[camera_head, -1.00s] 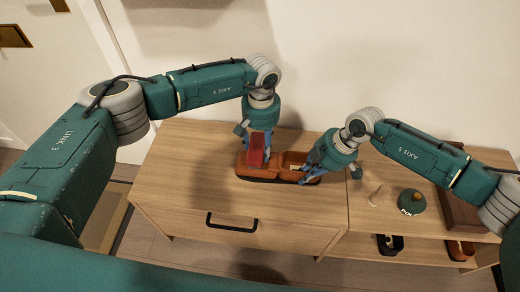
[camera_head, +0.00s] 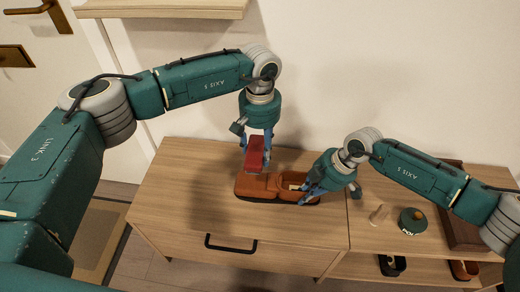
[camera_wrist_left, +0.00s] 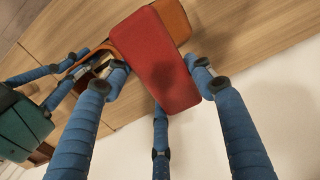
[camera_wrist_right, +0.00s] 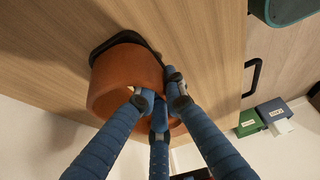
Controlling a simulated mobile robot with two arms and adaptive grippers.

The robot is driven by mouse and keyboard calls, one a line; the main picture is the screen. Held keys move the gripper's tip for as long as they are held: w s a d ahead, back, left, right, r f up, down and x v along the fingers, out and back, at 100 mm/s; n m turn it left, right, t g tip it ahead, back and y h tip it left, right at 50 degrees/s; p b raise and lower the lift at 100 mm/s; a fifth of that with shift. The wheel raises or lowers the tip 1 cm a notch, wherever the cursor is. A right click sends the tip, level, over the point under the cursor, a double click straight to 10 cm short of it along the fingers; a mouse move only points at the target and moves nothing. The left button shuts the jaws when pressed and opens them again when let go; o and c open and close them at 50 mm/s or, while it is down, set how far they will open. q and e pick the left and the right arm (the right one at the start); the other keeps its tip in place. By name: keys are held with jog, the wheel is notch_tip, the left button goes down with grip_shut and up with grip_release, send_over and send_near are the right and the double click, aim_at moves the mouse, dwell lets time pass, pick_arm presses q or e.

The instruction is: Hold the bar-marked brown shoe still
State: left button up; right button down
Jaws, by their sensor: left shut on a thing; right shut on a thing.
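The brown shoe (camera_head: 250,187), orange-brown with a dark sole, stands on the wooden cabinet top (camera_head: 190,185). Its opening shows something pale inside; I cannot make out a bar mark. My right gripper (camera_head: 308,188) is shut on the wall at the right end of the shoe. The right wrist view shows the fingers (camera_wrist_right: 163,97) on the rim of the shoe (camera_wrist_right: 122,75). My left gripper (camera_head: 257,148) is shut on a red block (camera_head: 256,155), held above the shoe's closed left part. In the left wrist view the red block (camera_wrist_left: 158,65) hides part of the shoe (camera_wrist_left: 175,18).
A green round container (camera_head: 412,221), a small wooden peg (camera_head: 379,215) and a dark brown tray (camera_head: 458,226) stand to the right. A wall shelf (camera_head: 160,8) hangs at upper left. The cabinet top left of the shoe is clear.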

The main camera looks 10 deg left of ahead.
jog(key=c, duration=1.8)
grip_release()
jog(key=shift+o, duration=0.2)
jog(key=shift+r, duration=0.1)
jog(key=v, duration=1.2)
jog(key=shift+a, duration=0.1)
